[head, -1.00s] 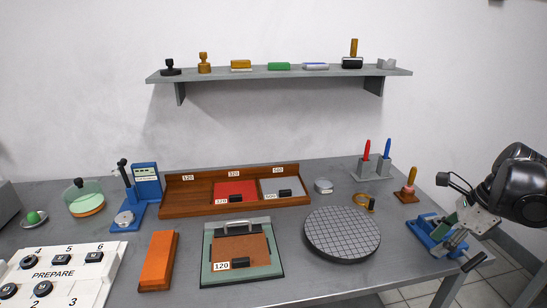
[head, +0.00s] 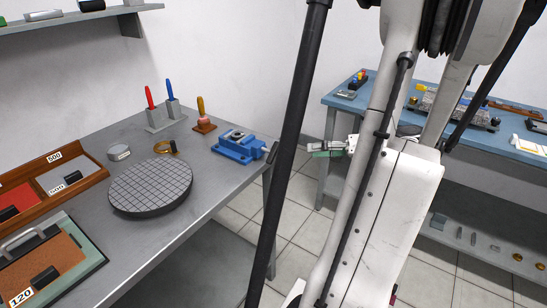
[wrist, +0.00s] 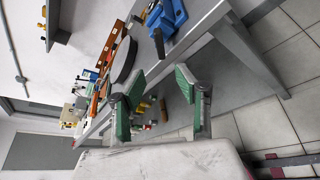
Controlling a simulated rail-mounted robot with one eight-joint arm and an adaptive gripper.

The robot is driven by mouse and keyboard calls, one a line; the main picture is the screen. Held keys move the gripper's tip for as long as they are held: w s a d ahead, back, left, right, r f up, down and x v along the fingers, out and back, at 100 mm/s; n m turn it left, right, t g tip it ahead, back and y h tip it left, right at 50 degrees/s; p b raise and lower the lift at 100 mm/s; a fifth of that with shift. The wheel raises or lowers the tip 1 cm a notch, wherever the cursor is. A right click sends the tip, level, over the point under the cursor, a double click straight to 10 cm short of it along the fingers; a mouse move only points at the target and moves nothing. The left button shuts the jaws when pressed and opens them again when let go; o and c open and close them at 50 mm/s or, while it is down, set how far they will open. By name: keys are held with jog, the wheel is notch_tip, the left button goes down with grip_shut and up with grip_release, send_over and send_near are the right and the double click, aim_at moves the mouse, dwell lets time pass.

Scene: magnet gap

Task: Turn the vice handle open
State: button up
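The blue vice (head: 236,145) sits at the right corner of the grey bench in the head view. Its dark handle (head: 271,153) shows at its right end, by the bench edge. In the wrist view the vice (wrist: 172,17) is at the top, with the dark handle (wrist: 159,43) below it. My gripper (head: 317,149) is off the bench, to the right of the vice and apart from it. In the wrist view its green-padded fingers (wrist: 153,86) are spread with nothing held between them.
A round gridded plate (head: 150,186), a stamp with a yellow handle (head: 203,118) and a holder with red and blue tools (head: 165,119) stand on the bench. A blue-topped table (head: 345,101) is behind my arm at right. Tiled floor (head: 231,235) lies between.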

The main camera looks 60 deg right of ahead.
aim_at(276, 153)
jog(key=b+x, duration=0.2)
jog(key=x, duration=1.1)
jog(key=shift+w+f, duration=0.1)
jog(key=shift+w, duration=0.1)
jog(key=shift+c, duration=0.3)
grip_shut()
